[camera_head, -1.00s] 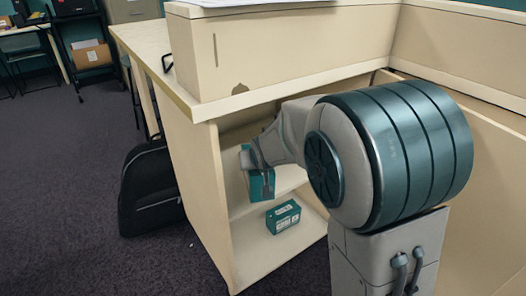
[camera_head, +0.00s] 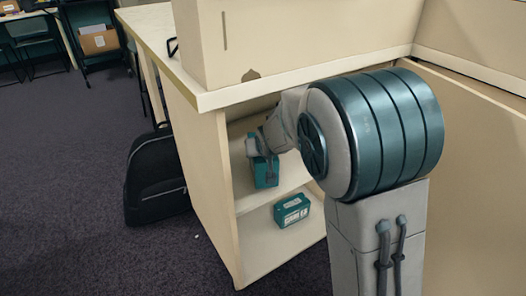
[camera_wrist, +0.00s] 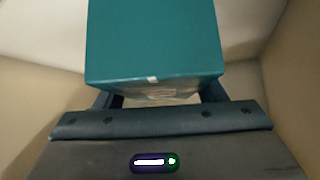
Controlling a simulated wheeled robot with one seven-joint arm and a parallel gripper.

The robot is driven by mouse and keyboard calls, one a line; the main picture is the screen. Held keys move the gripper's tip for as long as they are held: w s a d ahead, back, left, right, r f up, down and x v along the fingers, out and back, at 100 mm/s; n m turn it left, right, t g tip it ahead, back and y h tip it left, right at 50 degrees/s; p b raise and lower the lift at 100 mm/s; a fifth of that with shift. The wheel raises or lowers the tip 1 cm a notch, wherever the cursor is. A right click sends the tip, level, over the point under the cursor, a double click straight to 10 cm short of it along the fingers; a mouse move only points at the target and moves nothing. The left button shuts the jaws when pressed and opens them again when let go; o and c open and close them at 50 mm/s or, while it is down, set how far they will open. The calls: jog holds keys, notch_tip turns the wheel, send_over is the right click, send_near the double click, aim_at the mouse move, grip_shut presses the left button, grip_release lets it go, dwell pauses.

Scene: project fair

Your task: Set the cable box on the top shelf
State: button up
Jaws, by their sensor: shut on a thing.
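A teal box (camera_head: 265,173), which I take to be the cable box, is held by my gripper (camera_head: 263,152) inside the open shelf unit, at the level of its upper shelf (camera_head: 292,174). In the wrist view the box (camera_wrist: 152,40) fills the top middle, and my gripper (camera_wrist: 158,98) is shut on its near end. Whether the box's underside touches the shelf cannot be told. A second teal box (camera_head: 291,211) with a white label lies on the lower shelf (camera_head: 262,243), apart from the held one.
The shelf unit's side panel (camera_head: 205,180) stands close left of the held box, and the counter top (camera_head: 290,88) is above it. A black bag (camera_head: 156,180) leans outside on the carpet. Dark carpet at left is mostly clear.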

jog(key=shift+f+b, duration=0.5)
jog(key=shift+f, duration=0.05)
jog(key=o, duration=1.3)
jog(key=shift+r+p, duration=0.4)
jog(key=p+v, duration=0.3)
jog(key=v, duration=0.3)
jog(key=shift+s+a+r, duration=0.1)
jog(key=shift+s+r, duration=0.05)
jog(key=shift+r, duration=0.3)
jog(key=shift+p+v, duration=2.45)
jog(key=shift+v, duration=0.25)
